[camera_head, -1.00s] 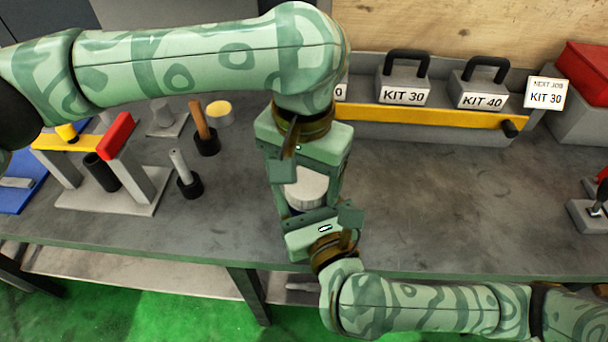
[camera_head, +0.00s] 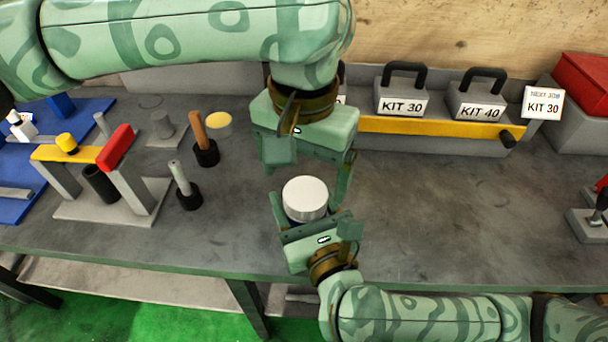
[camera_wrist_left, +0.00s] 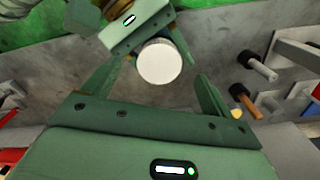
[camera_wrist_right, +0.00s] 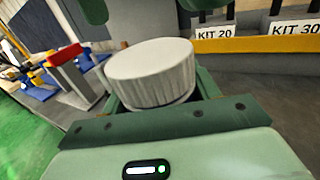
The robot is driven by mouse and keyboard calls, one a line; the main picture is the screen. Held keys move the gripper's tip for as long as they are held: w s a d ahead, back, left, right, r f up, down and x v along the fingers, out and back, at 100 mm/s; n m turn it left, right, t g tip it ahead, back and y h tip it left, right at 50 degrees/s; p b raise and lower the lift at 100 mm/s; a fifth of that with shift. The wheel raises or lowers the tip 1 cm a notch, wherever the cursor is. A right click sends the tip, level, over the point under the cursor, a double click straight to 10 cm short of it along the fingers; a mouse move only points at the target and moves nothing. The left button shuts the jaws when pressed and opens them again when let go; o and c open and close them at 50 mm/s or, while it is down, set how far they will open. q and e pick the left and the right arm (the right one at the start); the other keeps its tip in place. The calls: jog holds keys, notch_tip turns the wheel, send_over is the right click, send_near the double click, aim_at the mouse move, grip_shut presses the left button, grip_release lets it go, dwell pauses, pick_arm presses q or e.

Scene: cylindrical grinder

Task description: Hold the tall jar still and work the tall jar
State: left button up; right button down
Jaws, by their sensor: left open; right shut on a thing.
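The tall jar (camera_head: 306,198) has a white ribbed lid and stands upright near the middle of the bench; its lower body is mostly hidden. My right gripper (camera_head: 305,212) is shut on the jar from the front side, and its fingers flank the jar below the lid in the right wrist view (camera_wrist_right: 155,100). My left gripper (camera_head: 310,172) is open and empty, just behind the jar and apart from it. In the left wrist view the white lid (camera_wrist_left: 159,61) shows beyond and between the spread fingers.
A grey fixture with a red block (camera_head: 116,147) and yellow bar stands at left. Two handled tools in black holders (camera_head: 189,195) are left of the jar. Kit boxes (camera_head: 403,97) sit behind a yellow rail (camera_head: 430,127).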

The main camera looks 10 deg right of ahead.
aim_at(305, 192)
pick_arm(q)
jog(key=shift+c, duration=0.5)
jog(key=r+n, duration=0.2)
jog(key=n, duration=0.1)
jog(key=r+n, duration=0.1)
jog(key=shift+w+d+r+n, duration=0.15)
jog(key=shift+w+d+n, duration=0.05)
jog(key=shift+w+n, duration=0.1)
jog(key=shift+f, duration=4.05)
